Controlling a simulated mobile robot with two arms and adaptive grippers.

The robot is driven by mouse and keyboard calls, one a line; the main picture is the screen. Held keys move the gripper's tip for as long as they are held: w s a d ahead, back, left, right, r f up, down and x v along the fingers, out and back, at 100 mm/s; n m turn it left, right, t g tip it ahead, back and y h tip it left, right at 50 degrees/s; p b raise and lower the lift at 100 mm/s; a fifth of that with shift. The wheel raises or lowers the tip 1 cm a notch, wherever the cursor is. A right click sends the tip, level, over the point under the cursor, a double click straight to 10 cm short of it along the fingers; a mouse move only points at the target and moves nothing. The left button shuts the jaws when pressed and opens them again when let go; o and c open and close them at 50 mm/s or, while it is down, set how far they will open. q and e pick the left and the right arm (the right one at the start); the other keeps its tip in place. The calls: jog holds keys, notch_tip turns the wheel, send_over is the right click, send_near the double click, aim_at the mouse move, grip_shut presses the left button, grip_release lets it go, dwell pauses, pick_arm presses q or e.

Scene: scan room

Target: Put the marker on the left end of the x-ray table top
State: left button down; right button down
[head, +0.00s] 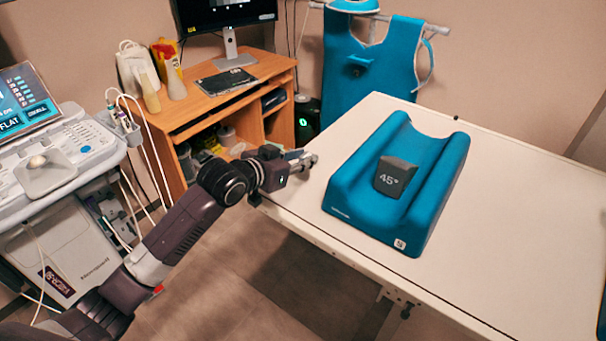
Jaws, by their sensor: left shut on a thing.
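The x-ray table top (520,235) is a long pale slab on the right side of the head view. Its left end (300,202) lies nearest to my left arm. My left gripper (308,160) is at that left end, with its fingertips at or just over the edge. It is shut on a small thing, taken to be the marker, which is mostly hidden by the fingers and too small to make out. I cannot tell whether it touches the table top. My right gripper is not in view.
A blue cradle-shaped pad (440,185) lies on the table, with a dark 45° wedge (394,177) in it. The pale surface between pad and left end is clear. A wooden desk (170,122) stands behind my arm. A console (75,150) is at left.

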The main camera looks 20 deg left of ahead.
aim_at(302, 183)
pick_arm(q)
jog(key=shift+f, duration=2.8)
jog(key=c, duration=1.6)
grip_release()
jog(key=shift+s, duration=0.1)
jog(key=shift+s+a+r, duration=0.1)
jog(key=shift+s+a, duration=0.05)
jog(key=shift+s, duration=0.1)
jog(key=v, duration=1.1)
jog(key=shift+s, duration=0.1)
